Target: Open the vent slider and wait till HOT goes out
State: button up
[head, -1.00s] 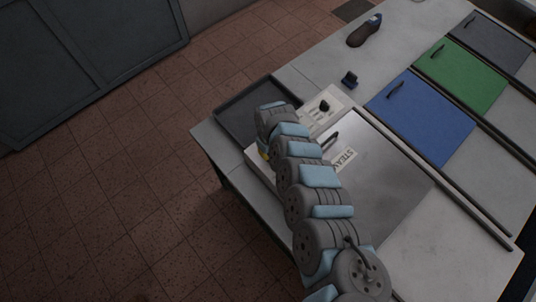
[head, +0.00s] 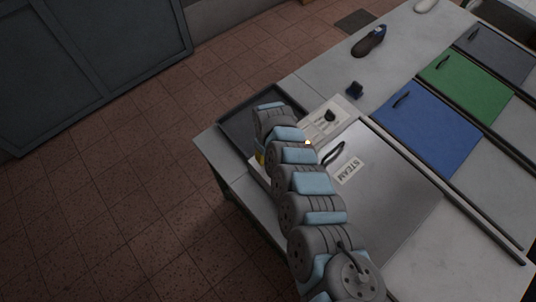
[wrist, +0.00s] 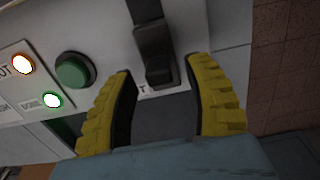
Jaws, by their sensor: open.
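The vent slider (wrist: 155,58) is a dark upright lever on the pale panel in the wrist view. A partly covered label ending in T lies at its foot. My gripper (wrist: 160,70) is open, with one yellow finger on each side of the slider's lower end; I cannot tell if either touches it. The HOT lamp (wrist: 22,63), its label cut off at the edge, glows orange-white. A second lamp (wrist: 52,100), marked DONE, glows green. In the head view my arm hides the slider and most of the gripper.
A round green button (wrist: 75,71) sits left of the fingers. The metal STEAM lid (head: 395,205) with a black handle (head: 333,153) lies beside my arm. Blue (head: 425,125) and green (head: 467,88) panels, a dark shoe (head: 369,41) and a black tray (head: 238,128) are on the bench.

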jog(key=shift+r, duration=0.15)
notch_tip(320, 180, up, 12)
dwell(0.5)
dwell(0.4)
